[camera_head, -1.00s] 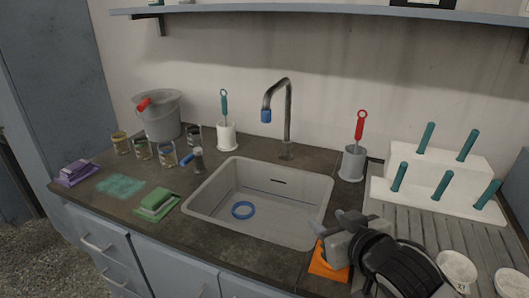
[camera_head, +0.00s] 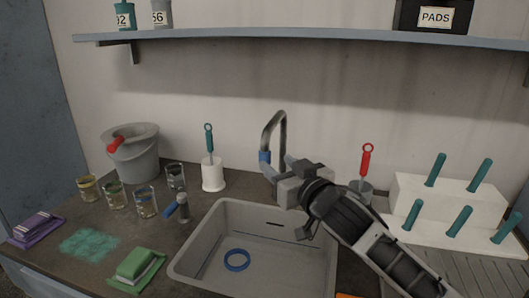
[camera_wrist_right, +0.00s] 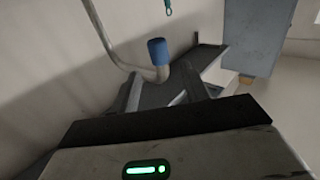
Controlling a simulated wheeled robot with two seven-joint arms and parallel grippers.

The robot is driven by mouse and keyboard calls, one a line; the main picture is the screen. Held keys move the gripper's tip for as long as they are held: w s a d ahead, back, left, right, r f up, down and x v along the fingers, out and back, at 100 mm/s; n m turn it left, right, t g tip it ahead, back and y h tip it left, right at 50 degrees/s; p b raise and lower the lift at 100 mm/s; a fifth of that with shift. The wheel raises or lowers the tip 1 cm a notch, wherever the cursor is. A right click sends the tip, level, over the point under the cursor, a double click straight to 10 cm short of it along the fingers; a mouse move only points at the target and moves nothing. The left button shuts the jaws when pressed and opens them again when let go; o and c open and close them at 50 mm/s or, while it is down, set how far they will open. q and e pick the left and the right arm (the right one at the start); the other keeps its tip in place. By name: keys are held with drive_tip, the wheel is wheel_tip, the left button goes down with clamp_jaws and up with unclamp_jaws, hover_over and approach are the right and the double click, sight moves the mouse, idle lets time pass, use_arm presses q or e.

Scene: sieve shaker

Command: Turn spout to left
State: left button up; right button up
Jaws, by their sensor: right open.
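The spout (camera_head: 283,130) is a grey bent pipe behind the sink, with a blue tip (camera_head: 264,158) pointing down on its left side. It also shows in the right wrist view (camera_wrist_right: 110,45), with the blue tip (camera_wrist_right: 158,48) just beyond my fingers. My right gripper (camera_head: 276,174) is open and close to the spout, at about the height of the blue tip. It hides the lower pipe and the tap base in the head view. I cannot tell whether a finger touches the pipe. My left gripper is not in view.
The sink (camera_head: 190,262) holds a blue ring (camera_head: 237,260). A white holder (camera_head: 212,174) with a teal-handled brush stands to the left, and a grey holder (camera_head: 365,190) with a red handle stands to the right. Jars and a bucket (camera_head: 135,160) are farther left. A shelf (camera_head: 300,34) runs above.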

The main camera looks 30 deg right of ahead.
sight(268, 156)
drive_tip(key=w, duration=0.7)
drive_tip(key=shift+d+p, duration=0.25)
drive_tip(key=shift+p, duration=0.1)
clamp_jaws()
